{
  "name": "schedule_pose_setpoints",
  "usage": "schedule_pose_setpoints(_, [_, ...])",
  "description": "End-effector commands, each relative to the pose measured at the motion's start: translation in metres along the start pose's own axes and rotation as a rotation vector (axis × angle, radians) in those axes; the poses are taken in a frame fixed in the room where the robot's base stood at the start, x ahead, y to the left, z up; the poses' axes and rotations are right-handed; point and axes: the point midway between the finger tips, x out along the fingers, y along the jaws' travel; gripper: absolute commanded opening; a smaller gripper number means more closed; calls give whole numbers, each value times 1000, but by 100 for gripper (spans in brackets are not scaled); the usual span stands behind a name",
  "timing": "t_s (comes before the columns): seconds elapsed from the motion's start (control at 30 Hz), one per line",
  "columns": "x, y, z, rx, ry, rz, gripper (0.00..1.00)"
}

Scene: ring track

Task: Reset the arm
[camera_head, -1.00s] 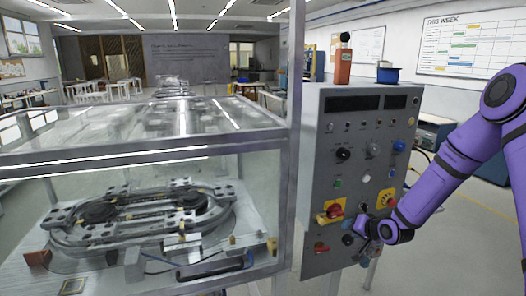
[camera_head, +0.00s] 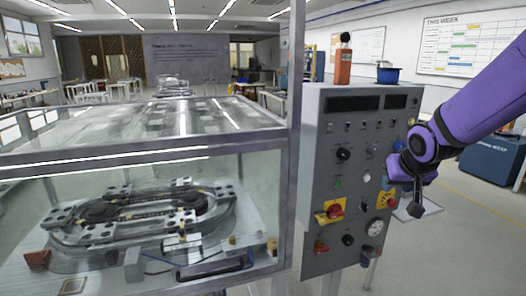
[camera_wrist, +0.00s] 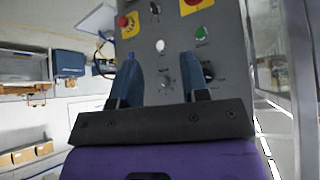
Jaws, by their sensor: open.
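My purple arm (camera_head: 478,103) reaches in from the right in the head view. My gripper (camera_wrist: 160,75) is open and empty in the wrist view, its two dark blue fingers spread apart in front of the grey control panel (camera_head: 325,160). In the head view the gripper end is partly hidden by my wrist and hangs at the right edge of the panel. I see nothing held between the fingers. Whether a finger touches the panel cannot be told.
A glass case (camera_head: 140,165) with an oval ring track (camera_head: 145,212) stands left. A red bottle (camera_head: 343,67) and blue pot (camera_head: 388,75) sit on the panel.

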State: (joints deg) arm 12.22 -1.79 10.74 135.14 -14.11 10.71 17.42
Motion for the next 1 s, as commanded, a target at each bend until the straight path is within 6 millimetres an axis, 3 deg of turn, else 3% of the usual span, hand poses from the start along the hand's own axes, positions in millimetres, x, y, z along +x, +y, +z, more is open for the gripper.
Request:
schedule_pose_setpoints(0.03, [-18, 0, 3, -7, 0, 10, 42])
schedule_pose_setpoints(0.2, [-71, 3, 23, -25, -31, 40, 42])
schedule_pose_setpoints(0.6, [-180, 6, 95, -52, -112, 17, 42])
schedule_pose_setpoints(0.8, [-216, 6, 133, -70, -149, -29, 42])
schedule_pose_setpoints(1.0, [-231, 6, 153, -81, -170, -58, 42])
